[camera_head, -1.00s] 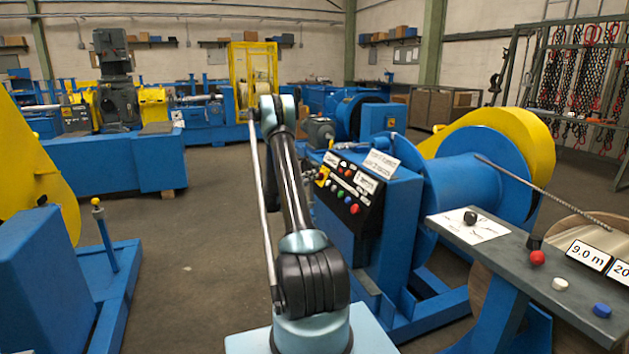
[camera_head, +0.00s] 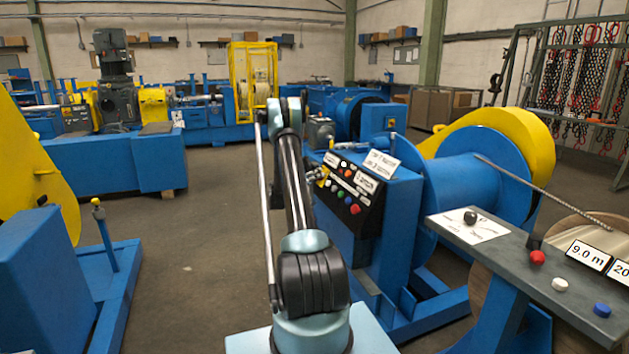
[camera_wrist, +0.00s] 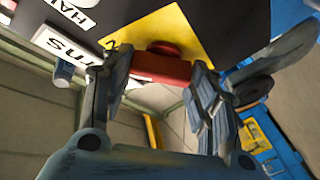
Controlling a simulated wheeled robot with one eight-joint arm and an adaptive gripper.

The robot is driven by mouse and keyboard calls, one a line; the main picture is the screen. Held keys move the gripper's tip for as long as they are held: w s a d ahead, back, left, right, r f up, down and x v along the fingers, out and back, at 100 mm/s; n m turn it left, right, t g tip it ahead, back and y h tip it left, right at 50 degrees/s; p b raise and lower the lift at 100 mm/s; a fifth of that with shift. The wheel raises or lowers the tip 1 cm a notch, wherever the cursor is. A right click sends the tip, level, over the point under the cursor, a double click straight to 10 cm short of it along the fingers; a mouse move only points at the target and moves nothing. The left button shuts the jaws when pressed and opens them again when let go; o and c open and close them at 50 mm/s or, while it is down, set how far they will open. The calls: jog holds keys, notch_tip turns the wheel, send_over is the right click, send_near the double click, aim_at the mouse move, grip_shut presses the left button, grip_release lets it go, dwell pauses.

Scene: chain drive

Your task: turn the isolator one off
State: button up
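The isolator's red handle (camera_wrist: 160,68) sits on a yellow plate (camera_wrist: 188,32) on the dark panel, at the top middle of the wrist view. My gripper (camera_wrist: 160,73) has its two fingers on either side of this handle, close to its two ends. A firm hold is not clear from this view. In the head view, part of the yellow plate (camera_head: 323,176) shows at the left edge of the control panel, beside my arm. The red handle and my gripper are hidden behind my arm there.
The control panel (camera_head: 345,222) carries several coloured buttons and white labels. A blue drum machine (camera_head: 470,190) stands right of the panel. A grey table (camera_head: 500,262) stands at front right. Floor (camera_head: 200,240) left of my arm is clear.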

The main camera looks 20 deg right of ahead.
jog(key=shift+n, duration=0.3)
jog(key=shift+w+d+r+n+g+y, duration=0.15)
jog(key=shift+n+g+y, duration=0.2)
jog(key=shift+n+y, duration=1.8)
jog(key=shift+s+a+r+n+g+y, duration=0.15)
jog(key=shift+n+g+y, duration=0.55)
jog(key=shift+n, duration=2.6)
jog(key=shift+w+d+r+n+g+y, duration=0.1)
jog(key=shift+d+r+n+y, duration=0.1)
jog(key=shift+n+y, duration=2.1)
jog(key=shift+n+h, duration=0.35)
jog(key=shift+n, duration=0.3)
jog(key=o, duration=1.1)
jog(key=shift+c, duration=0.2)
jog(key=v, duration=1.1)
jog(key=shift+a+r, duration=0.25)
